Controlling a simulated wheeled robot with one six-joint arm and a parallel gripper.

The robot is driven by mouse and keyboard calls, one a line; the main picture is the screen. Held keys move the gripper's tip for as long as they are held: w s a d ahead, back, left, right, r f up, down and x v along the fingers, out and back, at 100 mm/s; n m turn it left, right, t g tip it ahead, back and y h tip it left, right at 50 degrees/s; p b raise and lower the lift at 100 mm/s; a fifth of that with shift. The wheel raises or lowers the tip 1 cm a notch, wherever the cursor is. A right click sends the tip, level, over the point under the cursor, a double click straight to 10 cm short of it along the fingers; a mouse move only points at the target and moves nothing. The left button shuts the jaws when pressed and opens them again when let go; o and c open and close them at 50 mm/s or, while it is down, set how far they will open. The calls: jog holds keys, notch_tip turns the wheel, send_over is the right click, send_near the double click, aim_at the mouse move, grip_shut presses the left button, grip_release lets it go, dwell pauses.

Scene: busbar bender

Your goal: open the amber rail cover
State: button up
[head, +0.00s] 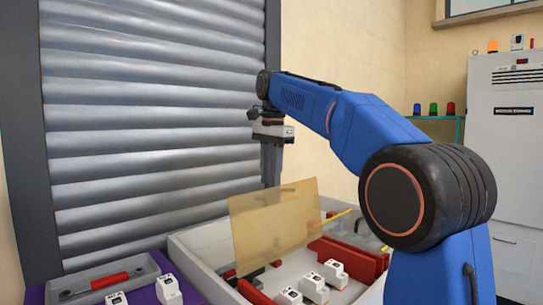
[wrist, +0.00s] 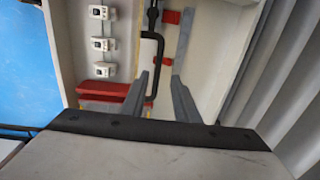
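The amber rail cover (head: 275,225) is a translucent tan panel standing steeply tilted up over the light grey tray. My gripper (head: 271,165) points down at the cover's far side, near its top edge; in the head view its lower end is hidden or partly hidden by the panel. In the wrist view my gripper (wrist: 160,76) has its two fingers apart. A black bent handle (wrist: 152,85) shows between or beside the fingers; I cannot tell whether they touch it. I cannot make out the amber panel clearly in the wrist view.
The tray (head: 200,272) holds several white breakers (head: 313,288) and red bars (head: 345,258). A grey bin with a red handle (head: 110,281) stands at left on a purple surface. A ribbed metal shutter (head: 150,130) rises close behind. A white cabinet (head: 507,130) stands at right.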

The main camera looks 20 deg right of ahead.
notch_tip(320, 180, up, 8)
jog(key=shift+s+f, duration=0.2)
jog(key=shift+s+d, duration=0.1)
jog(key=shift+s, duration=0.05)
dwell(0.4)
